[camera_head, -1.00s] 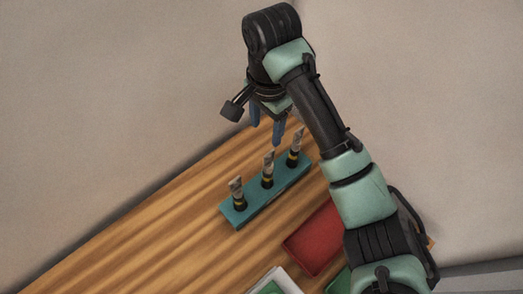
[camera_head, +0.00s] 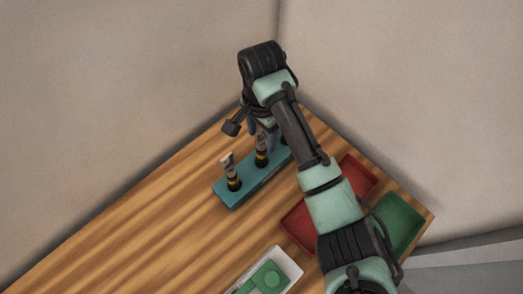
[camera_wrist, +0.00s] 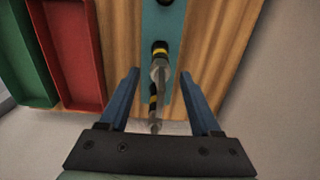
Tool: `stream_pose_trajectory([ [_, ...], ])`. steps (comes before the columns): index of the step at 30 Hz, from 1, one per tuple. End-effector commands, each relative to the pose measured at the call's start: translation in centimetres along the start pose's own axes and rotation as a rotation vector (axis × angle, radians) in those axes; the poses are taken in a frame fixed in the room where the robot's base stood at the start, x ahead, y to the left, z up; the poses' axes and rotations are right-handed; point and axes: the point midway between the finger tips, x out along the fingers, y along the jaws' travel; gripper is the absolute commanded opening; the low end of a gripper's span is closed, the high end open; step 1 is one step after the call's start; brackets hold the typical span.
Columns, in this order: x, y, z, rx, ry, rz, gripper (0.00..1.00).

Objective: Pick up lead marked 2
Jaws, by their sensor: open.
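In the head view a teal rack (camera_head: 240,192) holds three upright leads with grey tops, black bodies and yellow bands. The left lead (camera_head: 231,172) stands clear. The middle lead (camera_head: 262,157) rises by my gripper (camera_head: 262,136), and the right lead (camera_head: 286,141) is mostly hidden by my arm. In the wrist view my gripper (camera_wrist: 159,72) is open, its blue fingers on either side of the row. One lead (camera_wrist: 160,66) is between the fingertips, another (camera_wrist: 154,108) lower between the fingers. I cannot tell whether the fingers touch them. No number marks are readable.
A red tray (camera_head: 300,226) and a green tray (camera_head: 400,222) lie right of the rack. A white tray with green pieces (camera_head: 268,278) is at the front. Walls stand behind the wooden table (camera_head: 130,235). The table's left part is clear.

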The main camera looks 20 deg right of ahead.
Motion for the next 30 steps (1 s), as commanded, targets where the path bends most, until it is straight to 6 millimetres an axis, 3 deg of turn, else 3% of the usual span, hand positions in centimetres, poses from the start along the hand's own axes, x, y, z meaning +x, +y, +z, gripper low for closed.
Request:
stream_pose_trajectory([
  [8,0.55,0.0,0.0,0.0,0.0,-0.001,0.64],
  [19,0.5,-0.02,-0.01,0.0,0.001,-0.002,0.01],
  [30,0.47,-0.02,-0.03,0.0,0.001,-0.002,0.0],
])
